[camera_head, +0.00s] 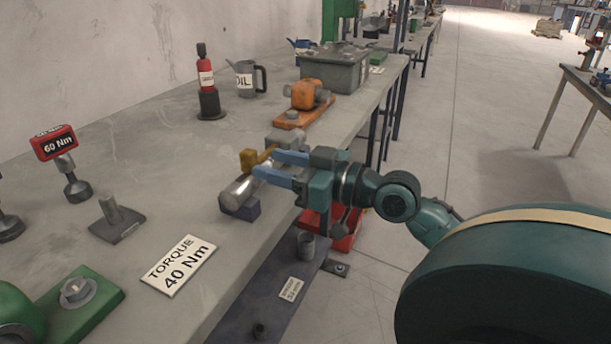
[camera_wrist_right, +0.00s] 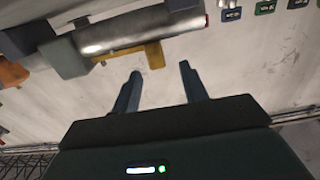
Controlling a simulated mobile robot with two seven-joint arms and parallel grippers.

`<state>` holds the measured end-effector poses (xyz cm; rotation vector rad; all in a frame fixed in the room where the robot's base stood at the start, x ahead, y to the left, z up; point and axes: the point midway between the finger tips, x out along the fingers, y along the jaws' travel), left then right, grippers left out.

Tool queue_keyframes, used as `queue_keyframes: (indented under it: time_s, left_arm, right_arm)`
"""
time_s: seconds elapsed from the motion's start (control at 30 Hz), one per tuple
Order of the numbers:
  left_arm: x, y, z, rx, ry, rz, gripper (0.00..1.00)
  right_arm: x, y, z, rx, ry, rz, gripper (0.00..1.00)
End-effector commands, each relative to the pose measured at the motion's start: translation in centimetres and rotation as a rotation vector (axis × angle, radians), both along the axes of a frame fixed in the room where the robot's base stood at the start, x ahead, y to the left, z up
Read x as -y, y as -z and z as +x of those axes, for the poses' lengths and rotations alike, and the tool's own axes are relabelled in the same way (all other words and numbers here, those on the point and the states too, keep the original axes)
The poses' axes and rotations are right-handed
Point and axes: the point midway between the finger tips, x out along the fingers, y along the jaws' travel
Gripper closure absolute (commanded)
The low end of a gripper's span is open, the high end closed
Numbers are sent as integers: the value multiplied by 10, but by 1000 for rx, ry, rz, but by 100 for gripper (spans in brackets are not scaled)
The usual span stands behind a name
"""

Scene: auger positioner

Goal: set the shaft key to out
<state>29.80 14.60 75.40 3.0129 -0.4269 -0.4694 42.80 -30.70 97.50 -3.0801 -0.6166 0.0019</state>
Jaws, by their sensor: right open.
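A silver shaft (camera_head: 238,190) rests on dark blocks near the bench's front edge. A yellow piece, which looks like the shaft key (camera_head: 249,159), lies along the shaft with a block at one end. In the right wrist view the shaft (camera_wrist_right: 120,30) crosses the top, and the yellow key (camera_wrist_right: 153,55) runs along its near side. My right gripper (camera_head: 266,164) is open, its two blue fingers pointing at the shaft and key. In the wrist view the open fingers (camera_wrist_right: 159,72) are empty, just short of the key's block. My left gripper is out of view.
An orange device (camera_head: 306,95) and a grey box (camera_head: 335,70) stand farther back on the bench (camera_head: 200,150). A "TORQUE 40 Nm" card (camera_head: 178,265), a red "60 Nm" gauge (camera_head: 55,143) and an oil can (camera_head: 247,78) are also there. A lower shelf (camera_head: 260,300) sits beneath the front edge.

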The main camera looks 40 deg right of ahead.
Motion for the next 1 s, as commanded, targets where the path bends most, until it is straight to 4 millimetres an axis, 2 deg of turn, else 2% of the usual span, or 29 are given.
queue_keyframes:
  time_s: [0.2,0.4,1.0]
  left_arm:
    - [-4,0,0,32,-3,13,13]
    - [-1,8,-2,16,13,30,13]
    - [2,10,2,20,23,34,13]
  right_arm:
    - [12,4,-29,-4,1,1,56]
    - [18,2,-44,-3,0,1,56]
    - [19,0,-47,0,-1,1,56]
